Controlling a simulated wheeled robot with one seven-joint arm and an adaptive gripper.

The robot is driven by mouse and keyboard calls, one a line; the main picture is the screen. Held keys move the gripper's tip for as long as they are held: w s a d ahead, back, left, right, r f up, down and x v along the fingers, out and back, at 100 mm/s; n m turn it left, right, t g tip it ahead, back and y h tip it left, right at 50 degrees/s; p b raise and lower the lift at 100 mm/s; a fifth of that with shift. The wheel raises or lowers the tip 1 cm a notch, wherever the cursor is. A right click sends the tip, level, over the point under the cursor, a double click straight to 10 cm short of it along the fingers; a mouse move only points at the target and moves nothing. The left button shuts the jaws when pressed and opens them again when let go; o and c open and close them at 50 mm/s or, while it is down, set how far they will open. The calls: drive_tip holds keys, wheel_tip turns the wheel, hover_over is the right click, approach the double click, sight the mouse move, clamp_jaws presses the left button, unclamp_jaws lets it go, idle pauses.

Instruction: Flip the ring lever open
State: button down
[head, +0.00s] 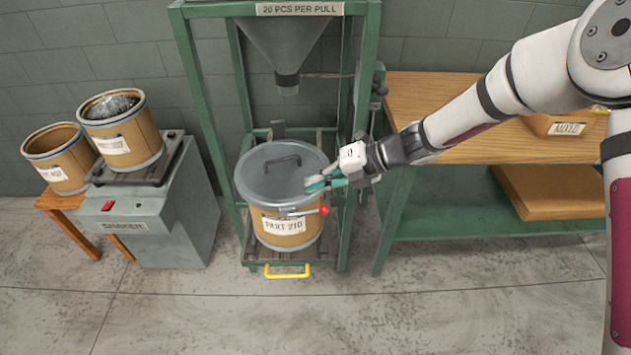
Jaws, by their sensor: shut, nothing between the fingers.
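A brown fibre drum (264,227) labelled "PART 210" stands on a low platform inside a green frame. A grey lid (260,178) with a dark handle (283,160) covers it. A ring lever with a red knob (324,210) runs along the band at the drum's front right, just under the lid's edge. My gripper (310,185) is shut and empty, with teal fingers. It appears at the lid's right edge, a little above the red knob. I cannot tell whether it touches the lid or the lever.
A hopper (286,50) hangs above the drum. A yellow handle (288,271) sticks out at the platform's front. The green frame's right post (352,215) stands close beside my gripper. A workbench (440,105) is at right. Drums (58,158) and a grey machine (170,215) are at left. The front floor is clear.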

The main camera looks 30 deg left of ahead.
drive_tip(key=w+d+f, duration=0.2)
drive_tip(key=d+f, duration=0.1)
drive_tip(key=d, duration=0.2)
drive_tip(key=w+d+f+b, duration=0.1)
drive_tip(key=w+d+f, duration=0.1)
drive_tip(key=d+f, duration=0.2)
drive_tip(key=shift+w+d+b, duration=0.3)
drive_tip(key=shift+d, duration=0.9)
